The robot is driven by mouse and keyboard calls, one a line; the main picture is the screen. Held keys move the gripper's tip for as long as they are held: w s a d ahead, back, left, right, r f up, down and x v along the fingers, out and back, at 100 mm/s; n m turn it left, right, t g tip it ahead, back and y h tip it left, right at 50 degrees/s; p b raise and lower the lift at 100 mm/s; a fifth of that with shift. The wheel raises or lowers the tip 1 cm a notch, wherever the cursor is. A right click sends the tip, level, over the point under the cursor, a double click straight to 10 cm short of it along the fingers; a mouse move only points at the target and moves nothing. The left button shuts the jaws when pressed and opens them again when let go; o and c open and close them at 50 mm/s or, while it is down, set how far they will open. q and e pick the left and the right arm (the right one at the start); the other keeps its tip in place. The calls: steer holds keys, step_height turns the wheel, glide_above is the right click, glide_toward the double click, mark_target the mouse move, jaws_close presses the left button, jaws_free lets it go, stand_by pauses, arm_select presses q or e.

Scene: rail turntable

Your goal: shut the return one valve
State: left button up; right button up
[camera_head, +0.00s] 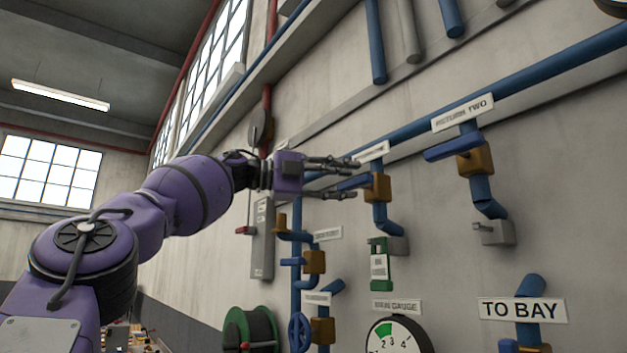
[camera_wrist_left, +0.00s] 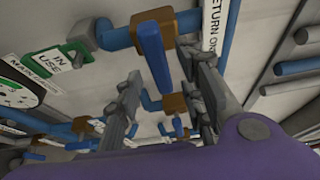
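The return one valve has a brass body (camera_head: 379,187) on a blue drop pipe, with a blue lever (camera_head: 352,183) pointing left towards my gripper. Its label, cut off at the edge, shows in the left wrist view (camera_wrist_left: 214,28), next to the brass body (camera_wrist_left: 168,24) and the lever (camera_wrist_left: 153,55). My left gripper (camera_head: 354,179) is open at the lever, one finger above and one below in the head view. In the wrist view the lever appears between the two fingers (camera_wrist_left: 164,82); I see no clear contact. My right gripper is not in view.
The return two valve (camera_head: 474,160) is to the right, its lever also pointing left. A green "in use" tag (camera_head: 379,265) hangs below the return one valve. A round gauge (camera_head: 398,340), more valves (camera_head: 314,262) and a hose reel (camera_head: 250,331) are lower down.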

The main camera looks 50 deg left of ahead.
arm_select(q)
steer(key=v, duration=0.8)
steer(key=shift+s, duration=0.2)
steer(key=shift+a, duration=0.15)
